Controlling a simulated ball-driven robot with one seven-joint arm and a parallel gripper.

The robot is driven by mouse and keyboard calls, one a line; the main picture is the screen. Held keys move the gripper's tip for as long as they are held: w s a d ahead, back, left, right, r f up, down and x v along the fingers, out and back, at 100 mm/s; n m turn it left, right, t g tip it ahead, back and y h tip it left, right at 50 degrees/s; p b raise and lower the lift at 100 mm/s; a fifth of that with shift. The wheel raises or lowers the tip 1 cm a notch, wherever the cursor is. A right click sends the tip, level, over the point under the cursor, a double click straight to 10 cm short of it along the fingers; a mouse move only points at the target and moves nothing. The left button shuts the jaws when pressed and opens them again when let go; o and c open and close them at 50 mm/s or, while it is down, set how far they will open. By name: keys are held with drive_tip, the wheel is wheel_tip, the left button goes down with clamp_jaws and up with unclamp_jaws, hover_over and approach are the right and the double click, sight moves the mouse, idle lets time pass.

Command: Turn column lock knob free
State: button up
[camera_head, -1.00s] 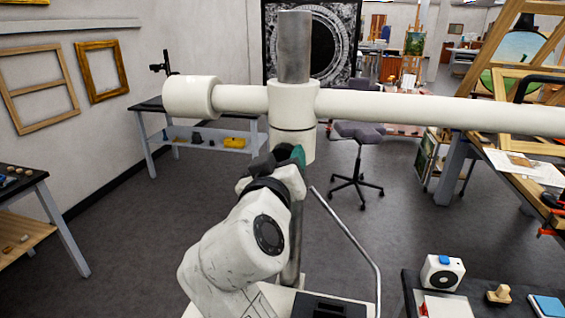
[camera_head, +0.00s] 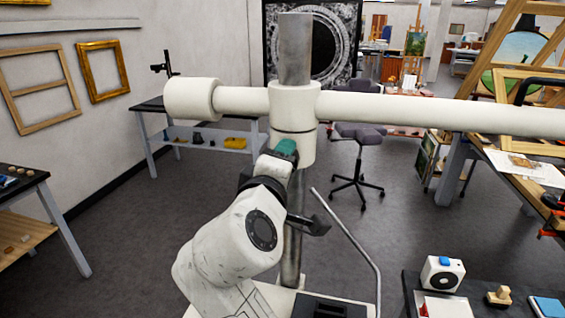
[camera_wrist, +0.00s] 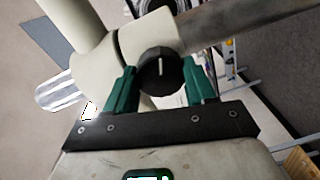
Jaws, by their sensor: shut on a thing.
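The column lock knob (camera_wrist: 160,70) is black and round with a white index line pointing nearly straight up in the wrist view. It sits on the white collar (camera_wrist: 150,35), between my gripper's green fingers (camera_wrist: 160,88), which are shut on it. In the head view the white collar (camera_head: 294,110) surrounds the grey metal column (camera_head: 294,50) and carries a long white horizontal boom (camera_head: 430,112). My gripper (camera_head: 287,148) reaches the collar's lower front there. The knob is hidden behind my gripper in the head view.
A thin bent metal rod (camera_head: 350,235) rises right of the column. A dark table (camera_head: 410,290) with small items is at lower right. A work table (camera_head: 28,185) is at the left edge. Open floor lies between.

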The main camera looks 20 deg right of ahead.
drive_tip(key=shift+a+f+n, duration=0.1)
drive_tip(key=shift+n, duration=1.6)
drive_tip(key=o, duration=1)
drive_tip(key=shift+o, duration=0.2)
drive_tip(key=b+v, duration=0.2)
drive_tip(key=v, duration=0.8)
drive_tip(key=shift+s+a+b, duration=0.25)
drive_tip(key=shift+a+b, duration=0.05)
drive_tip(key=shift+b, duration=0.1)
drive_tip(key=shift+a, duration=0.1)
